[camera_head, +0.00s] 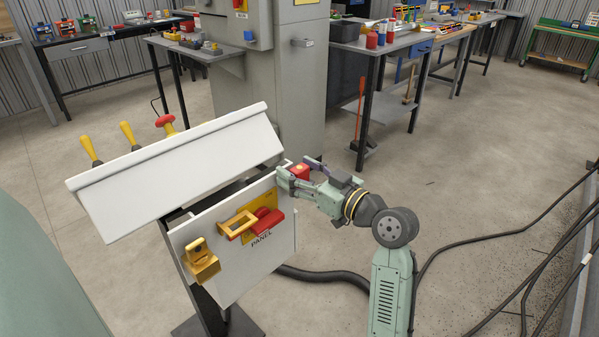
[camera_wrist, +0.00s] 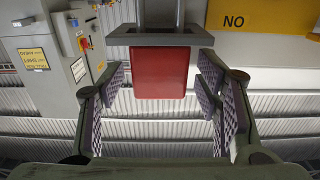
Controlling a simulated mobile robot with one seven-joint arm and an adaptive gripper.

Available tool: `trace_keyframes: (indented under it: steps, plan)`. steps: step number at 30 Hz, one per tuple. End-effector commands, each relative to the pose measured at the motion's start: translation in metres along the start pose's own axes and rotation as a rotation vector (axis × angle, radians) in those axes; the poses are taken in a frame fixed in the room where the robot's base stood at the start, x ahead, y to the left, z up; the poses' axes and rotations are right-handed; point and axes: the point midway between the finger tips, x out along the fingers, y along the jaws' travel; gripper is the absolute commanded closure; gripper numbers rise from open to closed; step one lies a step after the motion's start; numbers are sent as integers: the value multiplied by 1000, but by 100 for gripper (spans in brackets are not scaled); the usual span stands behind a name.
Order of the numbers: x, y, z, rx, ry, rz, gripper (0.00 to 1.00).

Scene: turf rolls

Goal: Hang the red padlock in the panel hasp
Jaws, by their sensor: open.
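The red padlock (camera_head: 301,170) is at the right edge of the panel in the head view. In the wrist view its red body (camera_wrist: 160,73) sits between my gripper's two checkered pads, with a gap on each side. A grey collar and upright shackle bars show above it; what supports it is hidden. My gripper (camera_head: 297,172) is open around the padlock, not closed on it. The white panel (camera_head: 262,256) carries a yellow bracket (camera_head: 201,262) at its left and a yellow loop (camera_head: 236,224) beside a red handle (camera_head: 267,220). I cannot tell which yellow part is the hasp.
A white sloped cover (camera_head: 180,168) overhangs the panel, with yellow and red handles behind it. A grey cabinet (camera_head: 290,80) stands behind. A black hose (camera_head: 325,276) runs along the floor. Workbenches line the back.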

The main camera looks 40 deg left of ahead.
Motion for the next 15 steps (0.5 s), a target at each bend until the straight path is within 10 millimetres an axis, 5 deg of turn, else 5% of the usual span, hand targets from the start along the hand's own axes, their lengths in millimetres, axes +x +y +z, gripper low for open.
trace_keyframes:
  steps: [6,15]
  plan:
    - [1,0,1,0,0,0,42]
    - [1,0,1,0,0,0,61]
